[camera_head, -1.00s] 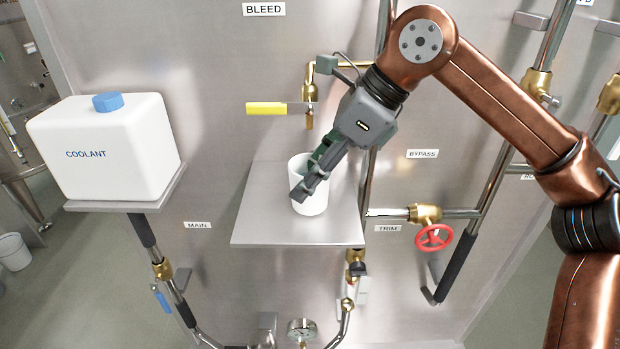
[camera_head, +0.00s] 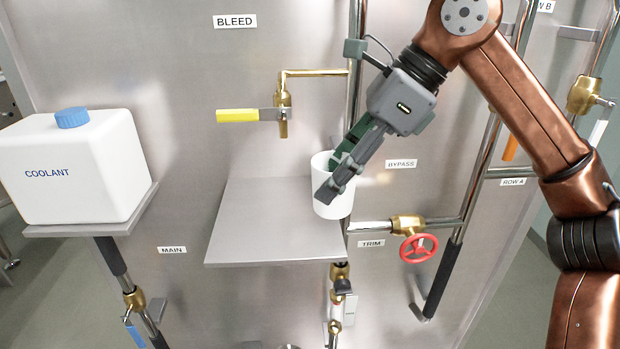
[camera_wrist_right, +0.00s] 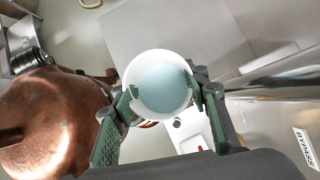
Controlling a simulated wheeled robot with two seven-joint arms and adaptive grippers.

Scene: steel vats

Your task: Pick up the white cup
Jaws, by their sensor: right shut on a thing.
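The white cup (camera_head: 334,208) is upright at the right end of the small steel shelf (camera_head: 262,222) in the head view. My right gripper (camera_head: 338,175) reaches down to it from the upper right and is shut on it, with one finger across its near side. In the right wrist view the cup (camera_wrist_right: 160,82) sits between the two green fingers (camera_wrist_right: 160,100), its round opening facing the camera and a pale blue inside showing. There it overlaps the edge of the shelf (camera_wrist_right: 175,30). The cup's base appears clear of the shelf top. My left gripper is not in view.
A brass tap with a yellow handle (camera_head: 238,115) is on the wall above the shelf. A white coolant jug (camera_head: 70,170) stands on a left ledge. A steel pipe runs close behind the cup, and a red valve wheel (camera_head: 418,248) is lower right. The shelf's left part is bare.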

